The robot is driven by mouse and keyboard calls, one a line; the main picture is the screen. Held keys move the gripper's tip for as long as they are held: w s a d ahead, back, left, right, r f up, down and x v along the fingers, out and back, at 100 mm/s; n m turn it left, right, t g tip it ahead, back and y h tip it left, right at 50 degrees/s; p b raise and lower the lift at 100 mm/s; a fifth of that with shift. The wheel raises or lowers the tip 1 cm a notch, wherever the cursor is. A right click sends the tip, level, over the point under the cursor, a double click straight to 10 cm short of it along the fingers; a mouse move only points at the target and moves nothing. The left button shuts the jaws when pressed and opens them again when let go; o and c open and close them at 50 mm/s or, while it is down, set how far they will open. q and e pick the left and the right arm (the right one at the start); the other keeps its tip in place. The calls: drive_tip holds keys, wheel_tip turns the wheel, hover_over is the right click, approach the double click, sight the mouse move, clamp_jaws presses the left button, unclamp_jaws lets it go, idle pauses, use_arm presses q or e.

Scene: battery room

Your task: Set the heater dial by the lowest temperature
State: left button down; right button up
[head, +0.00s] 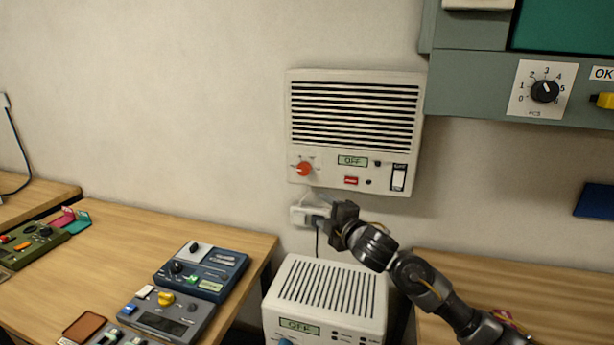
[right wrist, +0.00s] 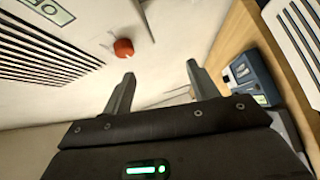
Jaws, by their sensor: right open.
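A white slatted unit (head: 354,188), which looks like the heater, hangs on the wall. Its orange-red dial (head: 304,169) is at the lower left, beside a display reading OFF (head: 352,160); its setting is too small to read. My right gripper (head: 320,208) is just below the unit, lower right of the dial, and touches nothing that I can make out. In the right wrist view the open fingers (right wrist: 160,84) are empty, and the dial (right wrist: 124,48) lies beyond the left finger, apart from it. I see no legible temperature. My left gripper is out of view.
A wall socket (head: 300,215) is behind my gripper. A second white vented box (head: 320,292), also reading OFF, stands below. The left table (head: 120,235) holds several instruments, including a blue one (head: 202,270). A green-grey cabinet (head: 470,90) with a numbered knob (head: 544,90) hangs at upper right.

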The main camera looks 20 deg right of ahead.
drive_tip(key=n+t, duration=0.1)
drive_tip(key=n, duration=0.1)
approach(306, 171)
drive_tip(key=shift+y, duration=0.3)
drive_tip(key=p+x, duration=0.2)
drive_tip(key=x, duration=0.5)
drive_tip(key=shift+w+d+p, duration=0.1)
drive_tip(key=shift+w+p, duration=0.1)
drive_tip(key=shift+p, duration=0.1)
drive_tip(key=shift+x, duration=0.85)
drive_tip(key=shift+c, duration=0.5)
